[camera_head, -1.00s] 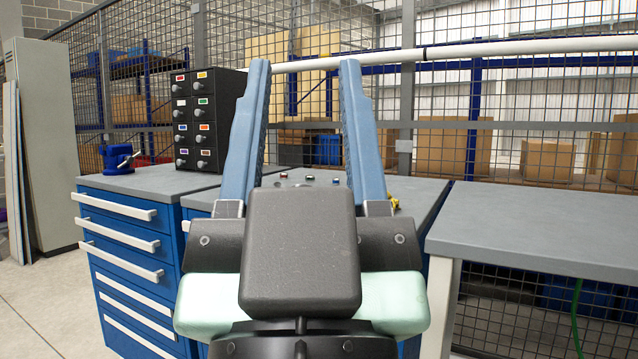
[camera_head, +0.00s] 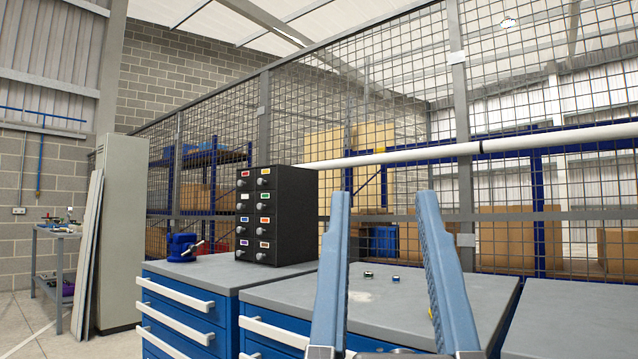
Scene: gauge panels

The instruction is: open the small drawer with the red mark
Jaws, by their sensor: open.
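A black cabinet of small drawers (camera_head: 290,215) stands on the grey top of a blue workbench, left of centre. Its front has two columns of drawers, each with a round knob and a coloured mark. The drawer with the red mark (camera_head: 244,174) is at the top left, and it looks shut. My gripper (camera_head: 382,196) is at the lower right of the cabinet, its two blue fingers pointing up and wide apart. Nothing is between them. The gripper is apart from the cabinet.
A blue vise (camera_head: 183,247) sits on the bench left of the cabinet. Small items (camera_head: 368,274) lie on the bench top behind the fingers. Larger blue drawers with white handles (camera_head: 176,292) are below. A mesh fence (camera_head: 400,130) stands behind.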

